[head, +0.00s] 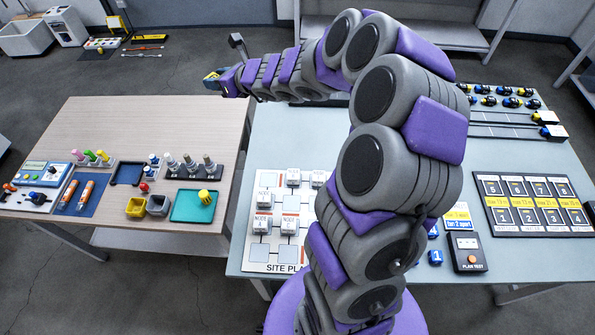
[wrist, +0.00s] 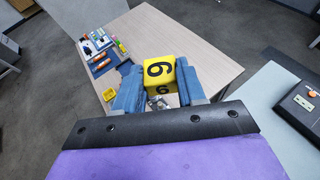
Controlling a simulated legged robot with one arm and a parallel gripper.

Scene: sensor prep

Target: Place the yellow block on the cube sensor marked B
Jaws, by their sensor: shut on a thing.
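My gripper (wrist: 160,88) is shut on a yellow block (wrist: 158,72) with black digits on its faces. The blue fingers press on its left and right sides. In the head view my gripper (head: 216,82) is raised at the upper left, beyond the wooden table's back edge, with a bit of yellow at its tip. White cubes labelled NODE (head: 262,200) stand on the site plan board (head: 258,251). Small blue-and-white cubes (head: 153,159) stand on the wooden table. I cannot read a letter B on any cube.
The wooden table (head: 170,120) is bare toward its back. Its front holds a green tray (head: 180,212), a yellow bin (head: 136,207), a grey bin (head: 158,206) and knobbed cylinders (head: 190,166). The grey-blue table (head: 275,135) carries a plan test box (head: 467,253). My arm hides its middle.

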